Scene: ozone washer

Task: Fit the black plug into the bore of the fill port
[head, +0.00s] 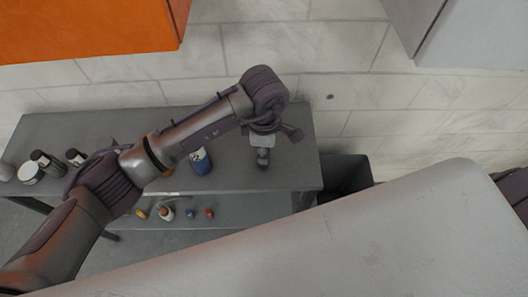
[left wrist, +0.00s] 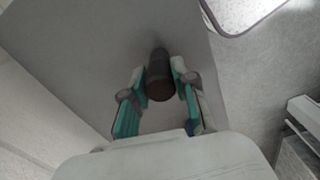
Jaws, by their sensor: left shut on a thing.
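My left gripper (head: 263,146) is over the right part of the grey bench in the head view. In the left wrist view, the left gripper (left wrist: 160,82) is shut on the black plug (left wrist: 160,77), a dark cylinder between its two green-and-grey fingertips. The plug's rounded end faces the camera, and its other end points at the grey surface. I cannot tell whether it touches that surface. In the head view the plug is mostly hidden or too small to make out. I cannot make out the fill port or its bore in either view. My right gripper is not in view.
The grey bench (head: 300,172) stands against a block wall, with a blue can (head: 201,162) and several containers to the left. A lower shelf (head: 240,208) holds several small bottles. A dark bin (head: 347,172) stands right of it. A large grey surface (head: 330,240) fills the foreground.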

